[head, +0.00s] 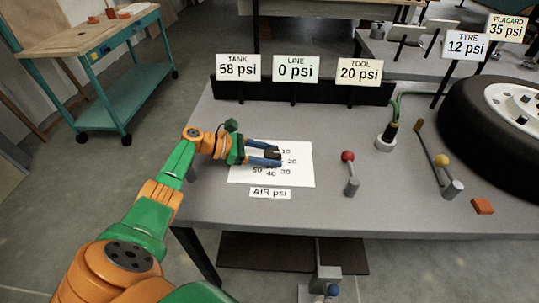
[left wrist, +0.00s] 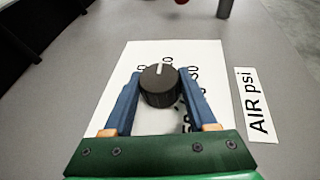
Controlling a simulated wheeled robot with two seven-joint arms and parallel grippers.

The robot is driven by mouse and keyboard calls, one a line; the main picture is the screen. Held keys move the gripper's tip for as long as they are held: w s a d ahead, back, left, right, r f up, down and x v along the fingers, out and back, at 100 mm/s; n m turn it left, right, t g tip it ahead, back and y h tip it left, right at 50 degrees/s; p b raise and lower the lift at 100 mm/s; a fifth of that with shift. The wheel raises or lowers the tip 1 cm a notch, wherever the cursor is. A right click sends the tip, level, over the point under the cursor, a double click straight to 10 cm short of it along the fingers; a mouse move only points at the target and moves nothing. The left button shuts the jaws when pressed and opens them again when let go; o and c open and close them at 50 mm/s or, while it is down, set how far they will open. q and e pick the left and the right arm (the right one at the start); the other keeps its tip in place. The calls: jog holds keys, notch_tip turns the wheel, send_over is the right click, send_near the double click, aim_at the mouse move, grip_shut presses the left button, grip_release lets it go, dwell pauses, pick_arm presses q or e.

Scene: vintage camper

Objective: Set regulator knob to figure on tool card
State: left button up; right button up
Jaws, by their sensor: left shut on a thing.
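The regulator knob (left wrist: 159,88) is a dark round knob with a white pointer line, standing on the white dial sheet (head: 305,150). My left gripper (head: 272,155) is shut on the knob, with one blue finger on each side. In the left wrist view the pointer line aims up, toward the gap between the 10 and 20 marks and nearer 20; the exact reading is hard to tell. The tool card (head: 359,70) reads 20 psi. The line card (head: 296,68) reads 0 psi and the tank card (head: 238,67) 58 psi. My right gripper is out of view.
A red-balled lever (head: 348,157) and a yellow-balled lever (head: 442,161) stand right of the dial. A tyre (head: 475,125) lies at the right, by cards reading 12 psi and 35 psi. An orange block (head: 483,206) lies near the front edge. The table's front left is clear.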

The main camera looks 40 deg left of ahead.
pick_arm(q)
jog(key=o, duration=1.1)
jog(key=shift+o, duration=1.2)
jog(key=shift+w+d, duration=0.15)
jog(key=v, duration=0.7)
